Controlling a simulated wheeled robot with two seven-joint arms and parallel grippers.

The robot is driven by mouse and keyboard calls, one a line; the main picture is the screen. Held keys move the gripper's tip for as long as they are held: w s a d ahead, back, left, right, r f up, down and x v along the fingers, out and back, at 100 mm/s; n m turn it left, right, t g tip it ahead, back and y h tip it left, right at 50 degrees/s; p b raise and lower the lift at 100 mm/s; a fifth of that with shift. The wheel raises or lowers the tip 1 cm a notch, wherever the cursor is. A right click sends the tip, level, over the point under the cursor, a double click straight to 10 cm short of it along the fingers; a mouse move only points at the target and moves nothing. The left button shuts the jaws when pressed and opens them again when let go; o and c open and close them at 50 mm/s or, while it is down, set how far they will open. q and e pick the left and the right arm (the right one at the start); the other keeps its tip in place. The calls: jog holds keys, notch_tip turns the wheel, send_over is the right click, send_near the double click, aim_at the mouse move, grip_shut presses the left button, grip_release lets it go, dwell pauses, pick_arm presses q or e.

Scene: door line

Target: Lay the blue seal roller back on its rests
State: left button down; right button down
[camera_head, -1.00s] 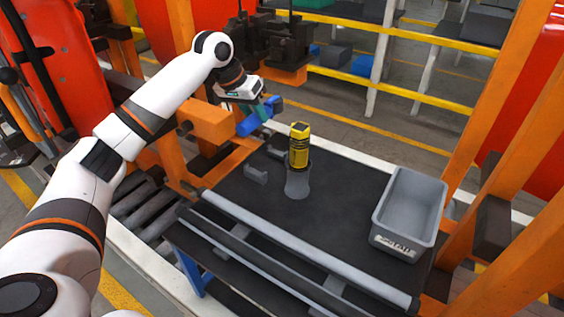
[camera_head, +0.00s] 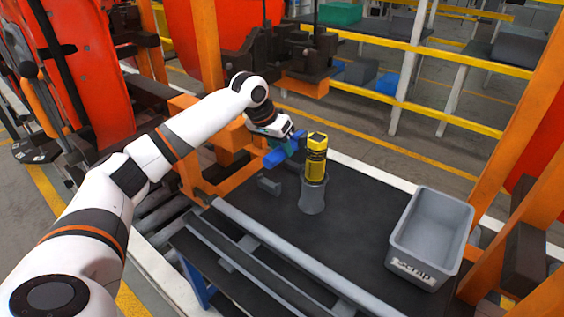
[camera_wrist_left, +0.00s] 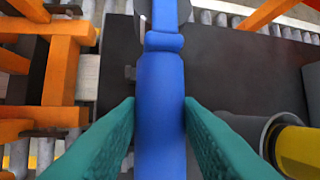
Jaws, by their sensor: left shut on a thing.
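The blue seal roller (camera_head: 275,158) is held by my left gripper (camera_head: 290,146) above the far left part of the black table (camera_head: 345,225). In the left wrist view the roller (camera_wrist_left: 160,105) runs lengthwise between the two green fingers of my left gripper (camera_wrist_left: 160,130), which are shut on its sides. A small grey bracket (camera_head: 268,186), seemingly one of the rests, stands on the table below and left of the roller. A second rest is not clear, as the roller and gripper cover that area. My right gripper is not in view.
A yellow cylinder (camera_head: 316,160) stands in a grey cup (camera_head: 313,196) close right of the roller. A grey scrap bin (camera_head: 430,238) sits at the table's right. A long grey bar (camera_head: 290,252) lies along the near edge. Orange frame posts (camera_head: 515,160) flank the table.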

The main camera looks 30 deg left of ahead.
pick_arm(q)
jog(key=shift+f, duration=0.4)
notch_tip(320, 180, down, 3)
jog(key=shift+s+p, duration=0.1)
jog(key=shift+p, duration=1.05)
jog(key=shift+f, duration=0.6)
jog(key=c, duration=1)
grip_release()
jog(key=shift+f+b, duration=0.5)
jog(key=shift+b, duration=0.55)
jog(key=v, duration=0.4)
jog(key=b+v, duration=0.1)
jog(key=v, duration=0.3)
jog(key=b+v, duration=0.1)
jog(key=v, duration=0.3)
jog(key=shift+w+d+r, duration=0.1)
jog(key=shift+w+r, duration=0.2)
jog(key=shift+r, duration=0.2)
